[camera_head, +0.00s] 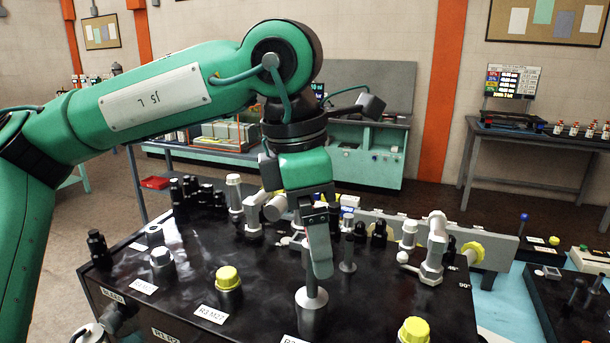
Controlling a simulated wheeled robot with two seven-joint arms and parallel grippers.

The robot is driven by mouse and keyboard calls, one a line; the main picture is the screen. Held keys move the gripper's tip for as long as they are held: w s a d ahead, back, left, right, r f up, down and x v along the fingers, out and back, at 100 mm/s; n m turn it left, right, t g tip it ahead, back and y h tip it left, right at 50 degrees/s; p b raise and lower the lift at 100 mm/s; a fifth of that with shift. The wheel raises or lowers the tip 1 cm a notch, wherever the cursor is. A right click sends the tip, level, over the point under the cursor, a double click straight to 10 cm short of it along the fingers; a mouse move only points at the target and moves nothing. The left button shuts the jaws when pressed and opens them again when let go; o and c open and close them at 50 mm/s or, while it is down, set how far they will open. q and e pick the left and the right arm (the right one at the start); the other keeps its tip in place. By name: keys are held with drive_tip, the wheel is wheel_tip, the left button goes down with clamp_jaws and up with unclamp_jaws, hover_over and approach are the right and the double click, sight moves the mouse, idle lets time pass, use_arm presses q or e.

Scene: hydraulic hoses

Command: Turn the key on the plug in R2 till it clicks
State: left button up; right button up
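My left arm reaches in from the left, and its gripper (320,268) points down over the front part of the black bench top (392,291). Directly below it stands a grey metal plug (311,315) with a sloped top and a thin upright stem. A label in front of this plug is cut off by the lower picture edge, so I cannot read its number for certain. The fingertip overlaps the stem in the picture. The fingers line up one behind the other, so the gap between them and any hold on the key are hidden. My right gripper is not in view.
A yellow-capped fitting (229,285) stands left of the plug, behind the label R3 M27 (210,314). Another yellow cap (414,330) is at the front right. A grey fitting (162,262) is further left. Several hose fittings and black plugs crowd the rear of the bench.

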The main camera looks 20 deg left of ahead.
sight(313, 297)
use_arm(q)
drive_tip(key=shift+w+d+f, duration=0.1)
drive_tip(key=shift+d+f, duration=0.1)
drive_tip(key=shift+f, duration=1.25)
drive_tip(key=c, duration=1.3)
drive_tip(key=shift+o, duration=0.2)
drive_tip(key=m, duration=0.3)
drive_tip(key=shift+f+m+g, duration=0.1)
drive_tip(key=shift+m+g, duration=0.2)
drive_tip(key=shift+m, duration=1.2)
drive_tip(key=shift+m, duration=0.6)
